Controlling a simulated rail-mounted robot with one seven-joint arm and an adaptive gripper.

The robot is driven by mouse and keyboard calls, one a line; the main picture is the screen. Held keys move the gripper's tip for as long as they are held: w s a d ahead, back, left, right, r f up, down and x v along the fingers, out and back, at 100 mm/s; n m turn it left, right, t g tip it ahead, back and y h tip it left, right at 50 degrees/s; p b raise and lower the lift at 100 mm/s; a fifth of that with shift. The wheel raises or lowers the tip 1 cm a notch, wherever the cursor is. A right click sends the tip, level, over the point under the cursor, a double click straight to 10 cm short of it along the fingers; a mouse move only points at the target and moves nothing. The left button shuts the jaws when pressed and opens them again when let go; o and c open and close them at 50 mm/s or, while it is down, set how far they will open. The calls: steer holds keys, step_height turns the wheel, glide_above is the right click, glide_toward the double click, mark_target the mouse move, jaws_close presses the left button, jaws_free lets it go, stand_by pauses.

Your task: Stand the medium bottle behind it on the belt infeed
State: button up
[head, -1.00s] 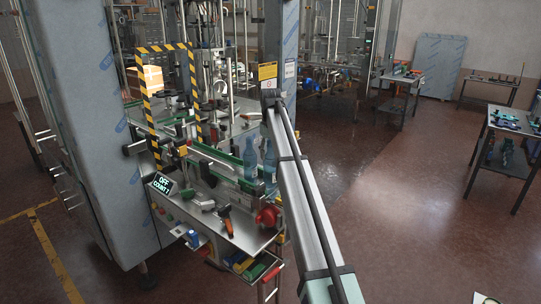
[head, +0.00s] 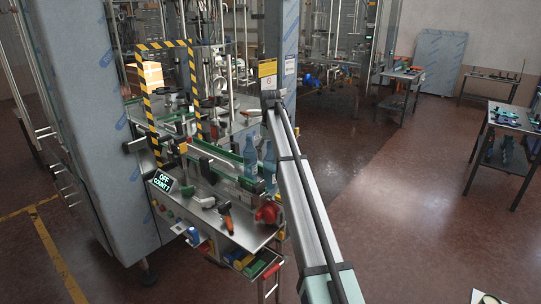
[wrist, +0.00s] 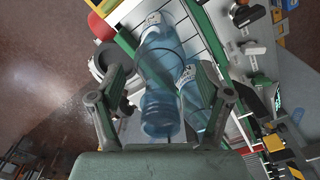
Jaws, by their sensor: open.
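Two clear blue bottles stand close together on the belt (head: 222,177) in the head view, one farther back on the left (head: 250,158) and one nearer my arm on the right (head: 269,166). In the wrist view, one bottle (wrist: 158,75) lies between the spread fingers of my gripper (wrist: 160,82). The other bottle (wrist: 193,98) shows beside it, partly behind the right finger. My gripper is open, and I cannot tell whether either finger touches a bottle. My gripper is not visible in the head view. I cannot tell which bottle is the medium one.
A black-and-yellow striped frame (head: 148,105) spans the belt on the left. A red round part (head: 267,213) and an orange-handled tool (head: 227,221) are at the machine's front. A sign (head: 162,182) reads OFF, COUNT 1. The floor at right is open; a side table (head: 510,122) stands there.

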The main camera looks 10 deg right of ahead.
step_height(320, 180, up, 12)
steer(key=b, duration=0.3)
steer(key=shift+b, duration=0.35)
steer(key=shift+f, duration=0.1)
stand_by(1.1)
